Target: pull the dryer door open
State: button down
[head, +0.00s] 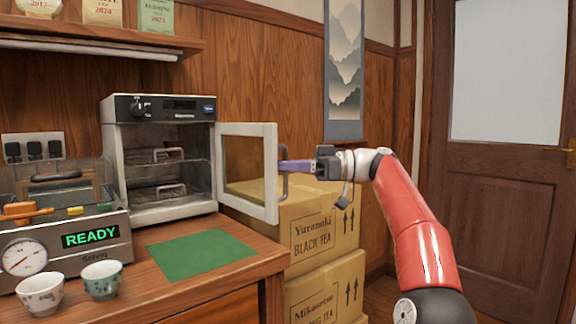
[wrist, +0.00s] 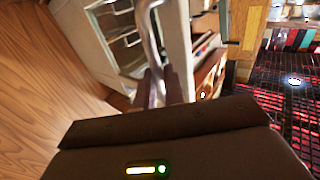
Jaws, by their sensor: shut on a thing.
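The dryer (head: 160,150) is a white and grey box with a dark top panel, standing on the wooden counter. Its door (head: 248,172), a white frame with a window, stands swung wide open to the right. The inside shows racks with small handles. My gripper (head: 284,167) is shut on the metal door handle (head: 284,186) at the door's free edge. In the wrist view, my gripper (wrist: 160,88) has its fingers around the curved handle (wrist: 150,30), with the dryer beyond at the upper left.
A green mat (head: 202,254) lies on the counter before the dryer. A device reading READY (head: 90,236) and two cups (head: 102,280) are at the left. Stacked tea boxes (head: 325,232) stand behind and below the door. A wooden room door (head: 505,190) is at the right.

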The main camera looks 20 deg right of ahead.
jog(key=shift+w+a+f, duration=0.2)
jog(key=shift+w+f, duration=0.1)
jog(key=shift+f, duration=0.05)
jog(key=c, duration=1.7)
grip_release()
jog(key=shift+w+a+f, duration=0.15)
jog(key=shift+w+a, duration=0.05)
jog(key=shift+c, duration=0.2)
jog(key=shift+o, duration=1.3)
jog(key=shift+s, duration=0.1)
jog(key=p+v, duration=0.1)
jog(key=v, duration=0.6)
jog(key=shift+d, duration=0.35)
